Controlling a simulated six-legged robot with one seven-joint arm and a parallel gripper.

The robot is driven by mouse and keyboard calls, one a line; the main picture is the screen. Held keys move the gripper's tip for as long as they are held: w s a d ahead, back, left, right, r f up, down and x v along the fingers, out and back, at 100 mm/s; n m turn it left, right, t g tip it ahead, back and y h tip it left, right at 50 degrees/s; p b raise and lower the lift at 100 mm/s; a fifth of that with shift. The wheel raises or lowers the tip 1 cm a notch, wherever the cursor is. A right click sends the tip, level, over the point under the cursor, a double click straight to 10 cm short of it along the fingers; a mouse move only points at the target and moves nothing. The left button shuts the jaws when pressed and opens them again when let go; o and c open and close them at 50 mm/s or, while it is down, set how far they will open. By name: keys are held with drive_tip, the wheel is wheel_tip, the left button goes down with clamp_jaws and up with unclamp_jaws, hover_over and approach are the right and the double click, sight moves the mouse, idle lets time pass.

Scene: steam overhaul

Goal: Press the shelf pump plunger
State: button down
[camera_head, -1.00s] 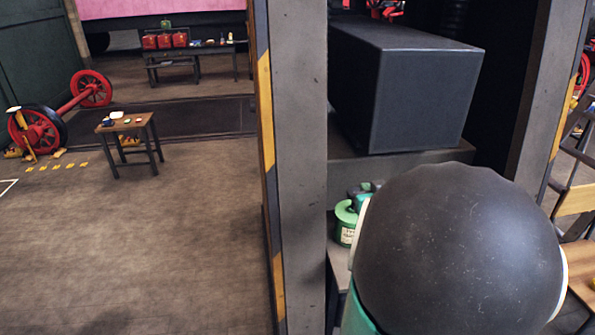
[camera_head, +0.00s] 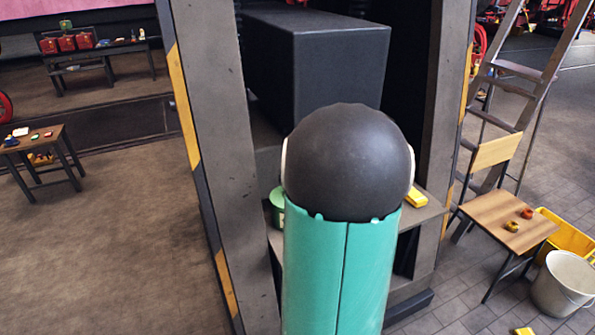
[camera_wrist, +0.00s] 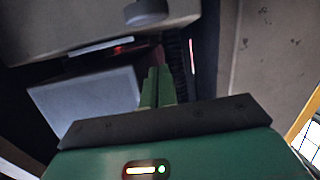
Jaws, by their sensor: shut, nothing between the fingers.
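The shelf (camera_head: 425,213) stands between two grey posts. A green can (camera_head: 277,206) on it shows only at its left edge, behind my arm. I cannot make out the pump or its plunger in the head view; my arm covers the middle of the shelf. My gripper (camera_wrist: 158,75) shows in the wrist view as two green fingers held together, with nothing between them. They point towards a gap beside a pale grey block (camera_wrist: 90,105). A dark rounded knob (camera_wrist: 148,12) sits above the fingertips; I cannot tell what it belongs to.
A large black box (camera_head: 315,65) stands above the shelf. Striped posts (camera_head: 215,150) flank it closely. A yellow item (camera_head: 415,197) lies at the shelf's right. A chair (camera_head: 500,215), ladder (camera_head: 515,85) and bucket (camera_head: 563,283) stand at right.

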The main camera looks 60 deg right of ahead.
drive_tip(key=shift+x, duration=1.05)
wheel_tip(320, 180, down, 3)
drive_tip(key=shift+w+r, duration=0.1)
drive_tip(key=shift+r, duration=0.1)
drive_tip(key=shift+f, duration=0.75)
drive_tip(key=shift+f, duration=1.9)
drive_tip(key=shift+r, duration=0.1)
